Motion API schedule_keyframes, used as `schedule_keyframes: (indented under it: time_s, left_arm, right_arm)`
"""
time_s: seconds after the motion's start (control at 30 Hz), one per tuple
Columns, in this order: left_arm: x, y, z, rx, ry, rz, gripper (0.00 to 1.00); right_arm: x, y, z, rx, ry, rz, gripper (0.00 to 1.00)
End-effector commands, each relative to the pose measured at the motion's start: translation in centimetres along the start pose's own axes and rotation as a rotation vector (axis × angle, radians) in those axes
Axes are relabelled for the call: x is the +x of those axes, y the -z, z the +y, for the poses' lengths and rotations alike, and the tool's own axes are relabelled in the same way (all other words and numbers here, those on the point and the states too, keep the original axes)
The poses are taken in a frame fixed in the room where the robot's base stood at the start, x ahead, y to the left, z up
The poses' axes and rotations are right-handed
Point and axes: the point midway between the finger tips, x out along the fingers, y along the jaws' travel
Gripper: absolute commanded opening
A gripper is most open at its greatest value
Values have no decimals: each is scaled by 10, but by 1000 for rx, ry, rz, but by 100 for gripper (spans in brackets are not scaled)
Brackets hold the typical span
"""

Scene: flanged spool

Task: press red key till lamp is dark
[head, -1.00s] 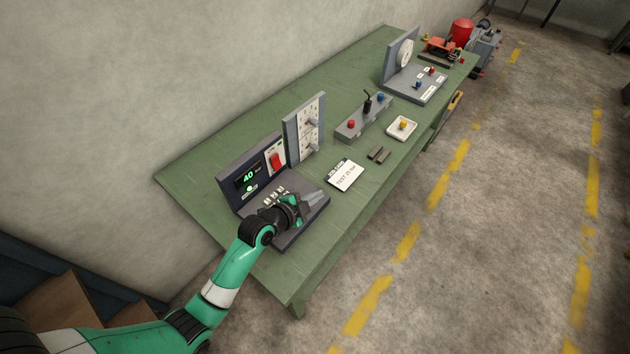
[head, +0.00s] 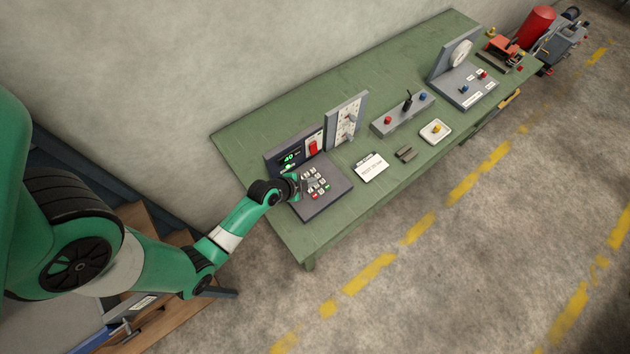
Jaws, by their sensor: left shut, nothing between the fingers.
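A dark console with a sloped keypad (head: 338,190) stands at the near left end of the green table. A red key (head: 314,196) shows in the keypad's near row, with a green key (head: 327,188) to its right. The console's upright panel has a lit green display (head: 290,158) reading 40. A small green lamp (head: 288,167) below it looks lit. My left gripper (head: 308,185) is shut and empty over the left part of the keypad, close to the red key. I cannot tell whether it touches a key. My right gripper is not in view.
A red rocker switch (head: 313,147) sits on the console panel, beside a grey upright panel (head: 346,120). The green table (head: 250,125) is bare behind the console.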

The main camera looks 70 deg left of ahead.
Motion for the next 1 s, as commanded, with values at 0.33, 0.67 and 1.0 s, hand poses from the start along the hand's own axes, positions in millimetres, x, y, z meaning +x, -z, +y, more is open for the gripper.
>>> schedule_keyframes:
  time_s: [0.33,0.67,1.0]
  left_arm:
    - [20,-14,14,0,-1,0,0]
    - [54,-39,39,1,1,1,0]
    - [62,-44,44,1,1,1,0]
  right_arm:
    - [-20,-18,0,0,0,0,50]
    - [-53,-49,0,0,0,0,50]
    - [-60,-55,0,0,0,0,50]
